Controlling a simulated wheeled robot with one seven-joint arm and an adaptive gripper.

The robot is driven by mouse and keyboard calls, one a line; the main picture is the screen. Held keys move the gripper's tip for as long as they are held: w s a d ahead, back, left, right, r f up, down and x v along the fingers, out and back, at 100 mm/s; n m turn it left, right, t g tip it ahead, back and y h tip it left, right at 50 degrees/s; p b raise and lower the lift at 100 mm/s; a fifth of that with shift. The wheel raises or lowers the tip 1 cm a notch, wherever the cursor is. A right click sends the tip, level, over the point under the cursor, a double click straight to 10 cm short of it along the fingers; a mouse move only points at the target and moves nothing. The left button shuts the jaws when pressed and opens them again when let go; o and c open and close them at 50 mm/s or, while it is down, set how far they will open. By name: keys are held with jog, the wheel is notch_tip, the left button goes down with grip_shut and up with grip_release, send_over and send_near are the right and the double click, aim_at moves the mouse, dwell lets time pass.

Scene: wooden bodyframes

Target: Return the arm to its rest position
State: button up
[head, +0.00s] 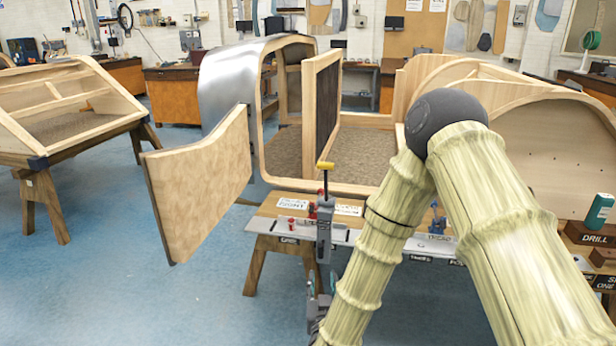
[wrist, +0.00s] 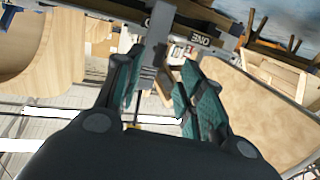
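My arm reaches in from the right edge of the head view. Its dark round elbow is at the upper right, and its ribbed pale forearm runs down toward the bottom centre. My gripper (wrist: 162,68) shows in the wrist view with its teal-padded fingers apart. A grey bar clamp (wrist: 156,48) shows in the gap between them; I cannot tell whether a finger touches it. In the head view the clamp (head: 324,222) stands upright at the bench's front edge, with a yellow handle on top. The gripper is low beside its lower end there, mostly hidden by my forearm.
A wooden bodyframe (head: 265,110) with an open door (head: 208,180) stands behind the clamp. A curved wooden frame (head: 553,150) is at the right, close behind my arm. A drill box (head: 592,237) sits at the right edge. Blue floor (head: 100,290) is clear at the left.

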jog(key=s+d+f+g+y+p, duration=0.1)
jog(key=s+d+f+g+p, duration=0.1)
jog(key=s+d+f+g, duration=0.4)
jog(key=s+d+f+g+p, duration=0.2)
jog(key=s+f+p, duration=0.1)
jog(key=s+f, duration=0.55)
jog(key=s+d+f+g+p, duration=0.1)
jog(key=s+d+f+g, duration=0.1)
jog(key=s, duration=0.6)
jog(key=s+d+f+g+p, duration=0.1)
jog(key=s+d+g, duration=0.3)
jog(key=s, duration=0.5)
jog(key=s+d+f+g+p, duration=0.2)
jog(key=s+d+g, duration=0.1)
jog(key=s, duration=0.5)
jog(key=shift+s+d+f, duration=0.3)
jog(key=shift+s+d, duration=0.1)
jog(key=shift+h, duration=0.3)
jog(key=shift+c, duration=0.4)
